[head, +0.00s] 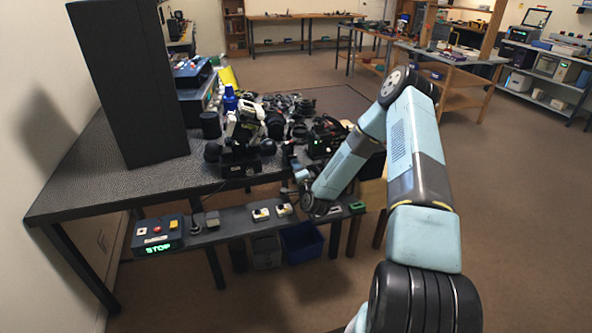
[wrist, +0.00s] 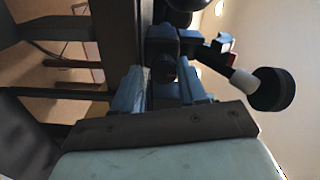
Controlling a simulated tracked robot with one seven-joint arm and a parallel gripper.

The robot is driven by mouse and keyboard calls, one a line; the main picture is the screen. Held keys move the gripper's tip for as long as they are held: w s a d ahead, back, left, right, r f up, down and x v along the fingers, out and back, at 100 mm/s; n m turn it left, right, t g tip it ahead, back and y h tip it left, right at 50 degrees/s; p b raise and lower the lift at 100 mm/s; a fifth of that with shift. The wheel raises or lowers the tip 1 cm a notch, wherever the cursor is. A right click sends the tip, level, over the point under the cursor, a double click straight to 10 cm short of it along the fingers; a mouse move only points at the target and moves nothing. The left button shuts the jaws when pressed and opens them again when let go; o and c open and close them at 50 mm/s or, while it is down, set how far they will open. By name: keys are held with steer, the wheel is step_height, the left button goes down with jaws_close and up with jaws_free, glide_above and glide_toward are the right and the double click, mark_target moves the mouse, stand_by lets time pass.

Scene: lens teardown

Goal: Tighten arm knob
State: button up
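A dark knob (wrist: 163,69) shows between and just beyond the fingertips in the wrist view. My gripper (wrist: 165,82) has its two blue fingers apart, one on each side of this knob; narrow gaps seem to remain, and contact is not clear. A second black round knob (wrist: 271,89) on a pale shaft stands to the right of the fingers. In the head view my gripper (head: 298,168) is at the table's front edge, right of a dark device with a pale upper part (head: 243,130) and black round ends. The knob at my fingers is too small to make out there.
The dark table (head: 110,168) is crowded with parts behind the device. A tall black panel (head: 130,80) stands at the left. A low front shelf (head: 235,218) carries a control box (head: 158,234) reading STOP and small switches. A blue bin (head: 303,243) sits below.

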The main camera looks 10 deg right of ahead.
steer(key=o, duration=0.3)
steer(key=shift+r, duration=0.1)
steer(key=s, duration=1.3)
steer(key=shift+s+d, duration=0.35)
steer(key=shift+d, duration=0.05)
step_height(320, 180, up, 10)
steer(key=w+a+n+g+y, duration=0.1)
steer(key=w+n+g+y, duration=0.15)
steer(key=n+g, duration=0.4)
steer(key=s+d+r+n+g+h, duration=0.1)
steer(key=s+r+n+h, duration=0.15)
steer(key=r, duration=0.45)
steer(key=s+r+n+g+h, duration=0.1)
steer(key=s+r+n, duration=0.2)
steer(key=r, duration=0.4)
steer(key=s+r+g, duration=0.1)
steer(key=s+r, duration=0.4)
steer(key=s, duration=0.5)
steer(key=s+r+n+g, duration=0.1)
steer(key=s+r, duration=0.5)
steer(key=s, duration=0.4)
steer(key=s+r+n+g, duration=0.1)
steer(key=s+r+g, duration=0.1)
steer(key=s+r, duration=0.4)
steer(key=s, duration=0.5)
steer(key=shift+a, duration=0.2)
